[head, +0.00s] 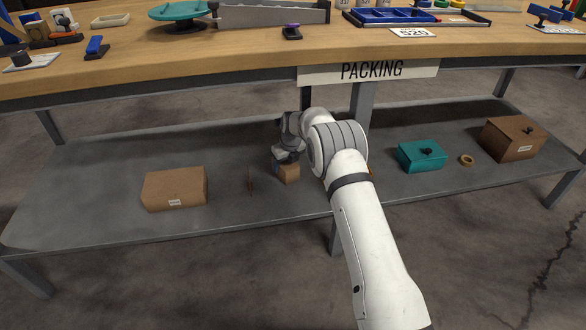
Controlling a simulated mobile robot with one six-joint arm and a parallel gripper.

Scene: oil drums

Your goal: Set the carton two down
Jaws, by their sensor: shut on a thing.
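My gripper (282,162) is over the middle of the lower shelf (225,213), shut on a small brown carton (290,174). The carton is below the gripper, at or close to the shelf surface; I cannot tell whether it touches. The gripper hides its upper part, and a bit of blue shows at its left side. No number can be read on it. A larger brown carton (174,189) with a small white label sits on the shelf to the left. Its label is too small to read.
A thin dark upright item (250,181) stands just left of the held carton. A teal box (421,156), a tape roll (467,160) and a brown box with a knob (513,138) sit on the right. The bench top (240,50) with its PACKING sign (370,71) overhangs the shelf.

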